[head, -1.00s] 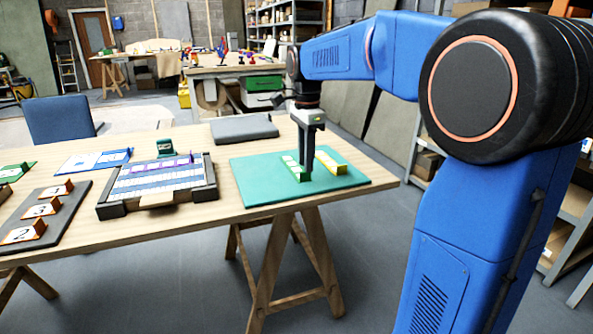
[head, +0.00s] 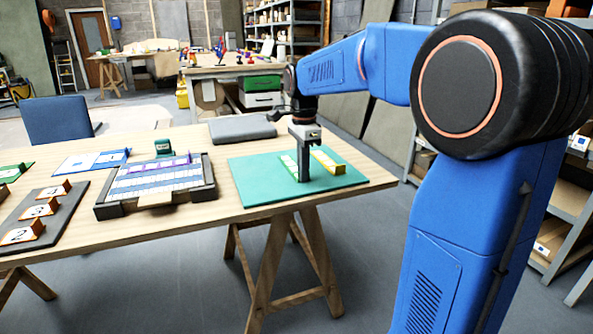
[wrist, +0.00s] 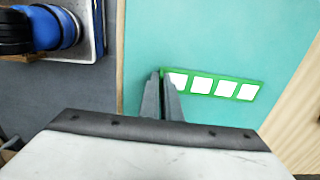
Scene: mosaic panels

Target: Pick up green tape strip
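The green tape strip (head: 290,164) lies on a teal mat (head: 255,192) near the table's right end. In the wrist view the green strip (wrist: 222,87) shows several white squares and slants slightly down to the right. My gripper (head: 304,180) points straight down over the strip and hides part of it. In the wrist view its fingertips (wrist: 160,74) are close together at the strip's left end. Whether the strip's end is between them is not clear. A yellow strip (head: 328,162) lies on the mat, right of my gripper.
A dark-framed tray (head: 112,210) with blue, white and purple strips stands left of the mat. A grey folded pad (head: 242,128) lies behind the mat. Numbered orange-edged pieces on a dark board (head: 55,213) are at far left.

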